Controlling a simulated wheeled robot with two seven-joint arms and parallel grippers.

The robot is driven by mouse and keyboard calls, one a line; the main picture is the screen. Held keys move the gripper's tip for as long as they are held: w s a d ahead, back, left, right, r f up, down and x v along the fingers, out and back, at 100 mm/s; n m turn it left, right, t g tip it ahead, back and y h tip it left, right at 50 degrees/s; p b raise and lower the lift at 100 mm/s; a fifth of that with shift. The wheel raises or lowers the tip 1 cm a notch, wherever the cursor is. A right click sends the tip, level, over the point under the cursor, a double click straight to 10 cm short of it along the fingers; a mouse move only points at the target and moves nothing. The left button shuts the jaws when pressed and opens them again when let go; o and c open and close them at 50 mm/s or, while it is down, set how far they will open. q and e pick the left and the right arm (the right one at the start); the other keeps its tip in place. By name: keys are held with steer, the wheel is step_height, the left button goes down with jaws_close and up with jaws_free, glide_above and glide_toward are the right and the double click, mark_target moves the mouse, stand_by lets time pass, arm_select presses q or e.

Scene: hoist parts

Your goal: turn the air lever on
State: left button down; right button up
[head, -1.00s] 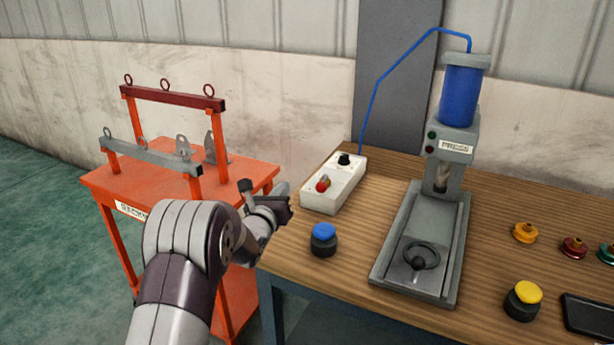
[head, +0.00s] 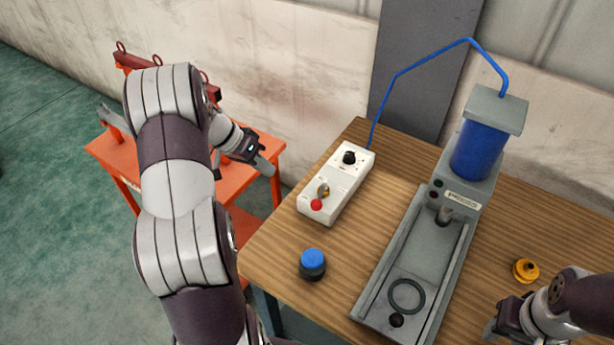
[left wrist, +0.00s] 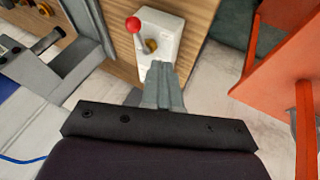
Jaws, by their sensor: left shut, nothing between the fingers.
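The air lever (head: 316,204) has a red ball end and a brass pivot. It sits on the near half of a white control box (head: 345,184) on the bench, its ball toward the near end. In the left wrist view the lever (left wrist: 134,25) and box (left wrist: 174,25) lie beyond my fingertips. My left gripper (head: 268,167) is shut and empty, left of the box and apart from the lever. Its closed fingers (left wrist: 163,72) overlap the box's edge in the wrist view. My right gripper (head: 491,329) is at the lower right; its fingers are partly cut off.
A black knob (head: 349,158) is on the box's far half. A blue button (head: 312,262) stands nearer. The grey press (head: 455,190) with its blue cylinder and hose stands right. An orange rack (head: 125,165) stands left, behind my left arm. Bare wood lies around the box.

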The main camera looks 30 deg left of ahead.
mark_target(320, 196)
arm_select(q)
steer(key=w+d+f+p, duration=0.2)
steer(key=w+d+f, duration=0.1)
steer(key=d+f, duration=0.5)
steer(key=shift+f, duration=0.5)
arm_select(e)
steer(key=shift+s+r, duration=0.2)
steer(key=shift+r, duration=1.05)
arm_select(q)
steer(key=shift+s, duration=0.1)
arm_select(e)
steer(key=shift+a, duration=0.1)
